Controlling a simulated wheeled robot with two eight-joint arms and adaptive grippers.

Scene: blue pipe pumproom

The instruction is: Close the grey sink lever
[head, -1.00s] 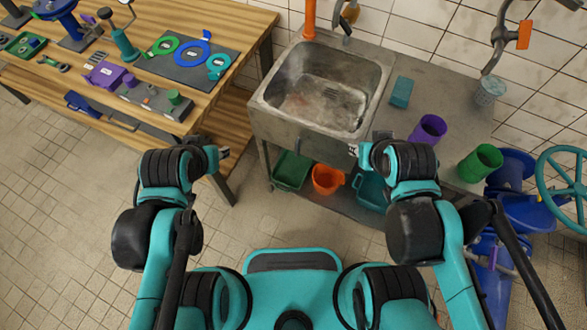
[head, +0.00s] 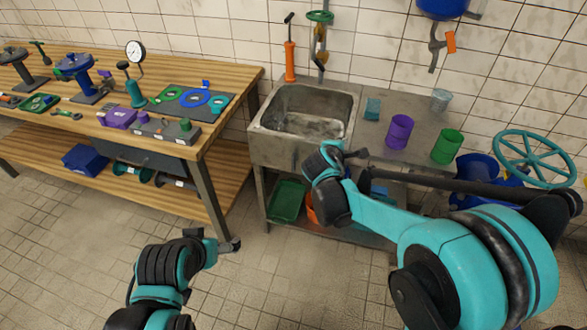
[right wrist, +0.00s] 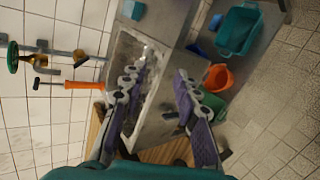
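The metal sink (head: 258,136) stands against the tiled wall. Behind it rises an orange post (head: 290,62) with a dark lever-like top (head: 289,18). Next to it are a pipe with a brass fitting (head: 320,50) and a green round handle (head: 320,17). I cannot tell which part is the grey lever. In the right wrist view the orange post (right wrist: 82,85) lies sideways at the left. My right gripper (head: 355,154) is in front of the sink's right front corner, with open, empty fingers (right wrist: 161,75). My left gripper (head: 230,244) is low, left of the sink; its fingers are unclear.
Purple (head: 400,132) and green (head: 447,146) cups and a teal block (head: 372,109) stand on the counter right of the sink. A teal wheel valve (head: 535,160) is far right. A grey hooked part with an orange tag (head: 449,42) hangs above. A wooden workbench (head: 225,85) stands left.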

